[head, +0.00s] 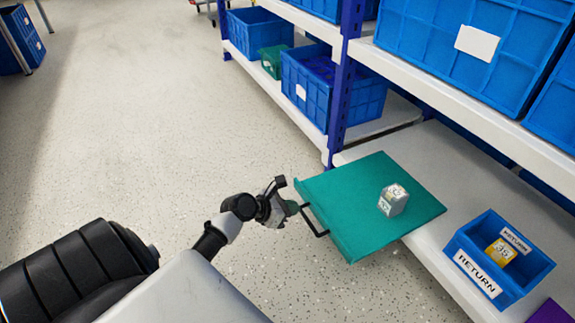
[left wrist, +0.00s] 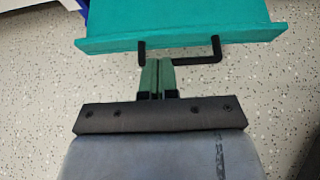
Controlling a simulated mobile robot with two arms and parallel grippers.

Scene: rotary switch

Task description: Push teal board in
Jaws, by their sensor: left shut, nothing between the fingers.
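The teal board (head: 350,215) lies on the lower shelf and sticks out over its front edge toward me. A black handle (head: 314,222) is on its near edge; the handle (left wrist: 206,58) also shows in the left wrist view, below the teal board (left wrist: 180,22). My left gripper (head: 290,208) is shut and empty. In the left wrist view its fingertips (left wrist: 157,62) are close together near the left part of the handle; I cannot tell whether they touch it. My right gripper is not in view.
A blue RETURN bin (head: 497,258) with a yellow block in it stands on the shelf (head: 430,245) right of the board. Blue crates (head: 330,85) and a blue upright (head: 345,75) stand behind. The speckled floor (head: 150,110) at left is clear.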

